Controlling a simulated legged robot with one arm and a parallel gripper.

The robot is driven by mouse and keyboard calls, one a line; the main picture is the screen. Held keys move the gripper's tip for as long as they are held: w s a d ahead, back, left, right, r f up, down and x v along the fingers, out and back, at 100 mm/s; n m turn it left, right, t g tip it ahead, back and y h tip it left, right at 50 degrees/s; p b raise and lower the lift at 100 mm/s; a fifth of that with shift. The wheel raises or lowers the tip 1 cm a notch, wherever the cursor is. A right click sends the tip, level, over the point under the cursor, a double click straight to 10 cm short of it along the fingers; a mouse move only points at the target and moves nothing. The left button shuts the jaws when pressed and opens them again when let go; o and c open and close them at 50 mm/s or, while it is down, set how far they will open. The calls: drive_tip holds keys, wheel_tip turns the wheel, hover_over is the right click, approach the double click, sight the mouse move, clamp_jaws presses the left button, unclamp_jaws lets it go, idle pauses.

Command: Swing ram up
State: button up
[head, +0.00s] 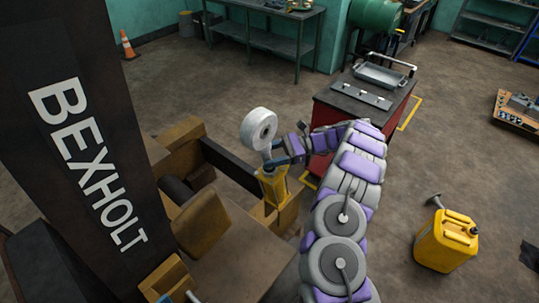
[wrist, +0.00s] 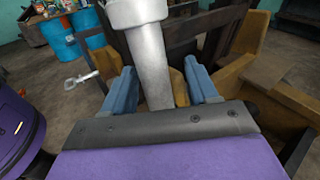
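The ram shows in the head view as a pale rod with a thick white round end (head: 260,127), leaning above a yellow base (head: 272,187) on the forklift frame. In the wrist view its silver rod (wrist: 154,65) stands between my two blue fingers, with its wider collar at the top edge. My gripper (head: 277,158) is at the rod, just below the round end. In the wrist view my gripper (wrist: 162,90) is open around the rod. A gap shows on the right finger's side; the left finger is close to the rod, and contact cannot be told.
The dark BEXHOLT mast (head: 85,150) rises at the left. Brown frame blocks (head: 203,222) lie beside the ram. A red cart (head: 362,97) stands behind my arm, and a yellow jerrycan (head: 446,241) is on the floor at right. Open floor lies at right.

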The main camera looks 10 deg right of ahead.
drive_tip(key=shift+w+d+r, duration=0.1)
drive_tip(key=shift+d, duration=1.15)
drive_tip(key=shift+d+r, duration=0.1)
drive_tip(key=shift+d, duration=1.15)
drive_tip(key=d+p, duration=0.1)
drive_tip(key=d, duration=0.2)
drive_tip(key=shift+w+r, duration=0.1)
drive_tip(key=shift+a, duration=0.3)
drive_tip(key=shift+d, duration=0.15)
